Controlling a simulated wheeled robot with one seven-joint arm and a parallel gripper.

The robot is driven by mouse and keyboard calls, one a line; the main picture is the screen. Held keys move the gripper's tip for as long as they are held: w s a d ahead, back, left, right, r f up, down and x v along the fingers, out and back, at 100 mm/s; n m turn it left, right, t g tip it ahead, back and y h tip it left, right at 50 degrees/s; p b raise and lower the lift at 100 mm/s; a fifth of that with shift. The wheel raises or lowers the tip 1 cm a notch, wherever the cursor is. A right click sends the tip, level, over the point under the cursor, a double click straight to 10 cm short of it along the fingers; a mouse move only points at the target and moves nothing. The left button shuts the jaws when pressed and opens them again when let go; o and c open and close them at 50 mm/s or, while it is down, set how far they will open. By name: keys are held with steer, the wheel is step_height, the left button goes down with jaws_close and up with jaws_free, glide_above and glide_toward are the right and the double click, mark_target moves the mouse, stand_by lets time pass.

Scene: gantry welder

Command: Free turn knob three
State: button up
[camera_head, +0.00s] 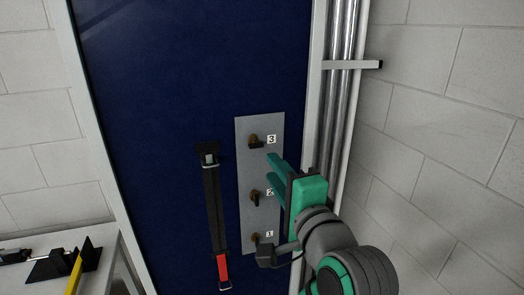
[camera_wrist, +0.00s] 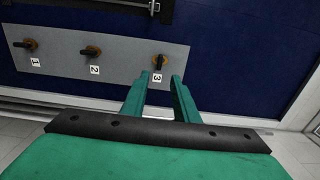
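Knob three (camera_head: 254,141), a dark handle on a brass-coloured base, sits at the top of a grey plate (camera_head: 245,168) on the blue panel, beside a label "3". It also shows in the wrist view (camera_wrist: 160,62). My gripper (camera_head: 270,169) has green fingers and is open, with an empty gap between them. In the head view its tips are just below and right of knob three. In the wrist view the gripper (camera_wrist: 160,78) has its tips on either side of the line to knob three; contact is not visible.
Knob two (camera_head: 254,196) and knob one (camera_head: 255,238) are lower on the plate. Vertical metal pipes (camera_head: 345,110) run close on the right. A bench (camera_head: 110,260) stands at lower left.

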mark_target(257, 147)
steer(key=x, duration=1)
steer(key=shift+w+a+f, duration=0.1)
steer(key=shift+w, duration=0.2)
jaws_close()
